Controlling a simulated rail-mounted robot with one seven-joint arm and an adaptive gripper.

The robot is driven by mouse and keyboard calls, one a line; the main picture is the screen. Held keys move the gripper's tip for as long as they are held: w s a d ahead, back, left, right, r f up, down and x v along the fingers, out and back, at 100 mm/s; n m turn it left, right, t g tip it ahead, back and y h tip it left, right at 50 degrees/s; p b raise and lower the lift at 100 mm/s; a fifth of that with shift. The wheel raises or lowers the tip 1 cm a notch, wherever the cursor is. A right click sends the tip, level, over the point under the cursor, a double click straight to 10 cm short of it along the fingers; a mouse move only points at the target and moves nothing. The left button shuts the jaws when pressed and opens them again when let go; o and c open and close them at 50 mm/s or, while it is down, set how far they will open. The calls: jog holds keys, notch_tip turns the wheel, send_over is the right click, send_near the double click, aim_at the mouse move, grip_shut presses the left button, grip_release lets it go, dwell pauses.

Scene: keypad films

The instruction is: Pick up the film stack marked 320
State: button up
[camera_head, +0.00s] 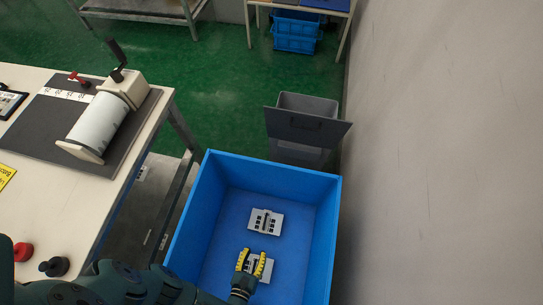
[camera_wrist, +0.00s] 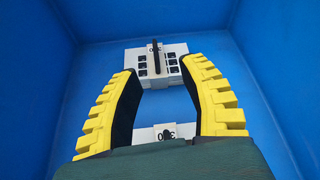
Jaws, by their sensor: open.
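Two pale film stacks with dark keypad windows lie on the floor of the blue bin (camera_head: 190,215). The far stack (camera_head: 266,221) also shows in the wrist view (camera_wrist: 174,67), with a dark upright strip at its middle; its mark is too small to read surely. The near stack (camera_head: 268,268) shows only partly in the wrist view (camera_wrist: 144,135); its number starts with 3, with the rest unclear. My gripper (camera_head: 254,254) is open, with yellow ribbed fingers above the near stack. In the wrist view, the fingers (camera_wrist: 160,68) frame empty space towards the far stack.
The blue bin walls surround my gripper. A table (camera_head: 30,200) with a roller device (camera_head: 100,122) stands left. A grey bin (camera_head: 305,105) with a tilted lid stands behind, and a grey wall (camera_head: 440,150) rises on the right.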

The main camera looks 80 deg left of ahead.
jog(key=b, duration=0.2)
send_near(266, 217)
jog(key=w+a+f+b, duration=0.2)
jog(key=f+b, duration=0.1)
jog(key=shift+a, duration=0.35)
jog(key=x, duration=0.1)
jog(key=b+x, duration=0.1)
jog(key=x, duration=0.1)
jog(key=b+x, duration=0.1)
jog(key=x, duration=0.1)
jog(key=shift+s+a+r, duration=0.3)
jog(key=shift+a+r, duration=0.05)
jog(key=shift+a, duration=0.05)
jog(key=shift+w+a+b, duration=0.3)
jog(key=shift+a, duration=0.05)
jog(key=shift+s, duration=0.1)
grip_shut()
